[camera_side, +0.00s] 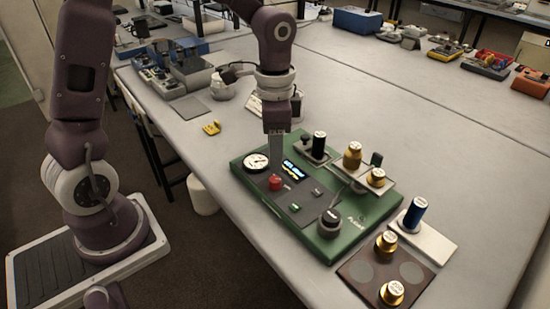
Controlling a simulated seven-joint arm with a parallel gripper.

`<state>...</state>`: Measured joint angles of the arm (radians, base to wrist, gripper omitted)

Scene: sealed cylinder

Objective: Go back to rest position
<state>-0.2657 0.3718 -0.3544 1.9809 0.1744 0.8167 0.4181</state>
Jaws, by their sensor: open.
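My gripper (276,148) points down above the left part of the green device (236,172), behind the red button (275,183). Its jaws are seen edge-on and hold nothing that I can see. The device carries a round dial (256,162), a small lit display (293,169), a black cylinder (319,145) and a black knob (330,220). Brass weights (352,156) stand on a plate at its right side. A blue cylinder (414,213) stands upright on a white plate (437,243) to the right of the device.
A dark tray (357,270) with two brass weights (391,292) is at the table's front right. A small yellow object (211,128) lies left of the device. Grey-blue equipment (190,68) stands at the back left. The table's middle right is clear.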

